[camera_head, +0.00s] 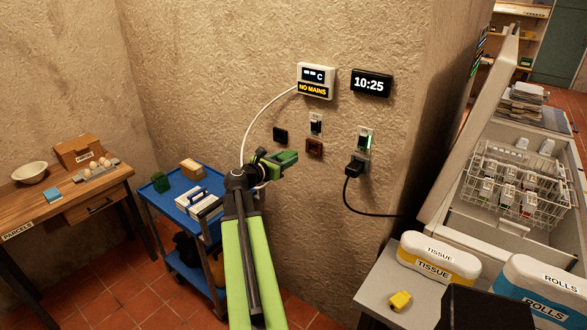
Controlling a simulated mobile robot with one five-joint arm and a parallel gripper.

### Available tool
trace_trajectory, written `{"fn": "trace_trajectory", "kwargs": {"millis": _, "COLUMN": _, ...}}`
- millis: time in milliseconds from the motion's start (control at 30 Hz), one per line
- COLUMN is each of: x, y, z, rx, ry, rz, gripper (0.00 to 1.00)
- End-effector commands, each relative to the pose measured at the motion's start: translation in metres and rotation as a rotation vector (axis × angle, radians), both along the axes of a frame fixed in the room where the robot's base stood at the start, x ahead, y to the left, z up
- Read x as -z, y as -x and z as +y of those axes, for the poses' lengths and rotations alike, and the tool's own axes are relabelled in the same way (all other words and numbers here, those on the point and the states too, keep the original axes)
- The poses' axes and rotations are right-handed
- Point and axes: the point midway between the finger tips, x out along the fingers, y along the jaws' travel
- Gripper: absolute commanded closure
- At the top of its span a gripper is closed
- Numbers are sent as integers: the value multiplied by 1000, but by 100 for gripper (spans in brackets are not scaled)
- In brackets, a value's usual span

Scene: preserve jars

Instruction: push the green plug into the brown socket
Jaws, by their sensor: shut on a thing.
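The green plug (287,158) is held at the end of my gripper (270,162), in front of the wall. My gripper is shut on it. A white cable (258,113) runs from the wall display down to my gripper; its end at the plug is hidden. The brown socket (314,147) is on the wall, just up and right of the plug in the picture. The plug appears apart from it, but the depth between them is hard to tell.
A display reading "NO MAINS" (313,90) and a clock (371,83) hang above. A black socket (280,134) is left of the brown one. A black plug (355,168) with a black cable is at right. A blue trolley (163,207) stands left, an open freezer right.

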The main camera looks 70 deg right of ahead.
Motion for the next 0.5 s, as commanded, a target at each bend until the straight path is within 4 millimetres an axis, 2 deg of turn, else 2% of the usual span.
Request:
{"fn": "trace_trajectory", "kwargs": {"millis": 33, "x": 22, "y": 4, "z": -18, "rx": 6, "ry": 1, "rz": 0, "gripper": 86}}
{"fn": "trace_trajectory", "kwargs": {"millis": 133, "x": 31, "y": 13, "z": -36, "rx": 8, "ry": 2, "rz": 1, "gripper": 86}}
{"fn": "trace_trajectory", "kwargs": {"millis": 500, "x": 27, "y": 17, "z": -41, "rx": 9, "ry": 3, "rz": 2, "gripper": 86}}
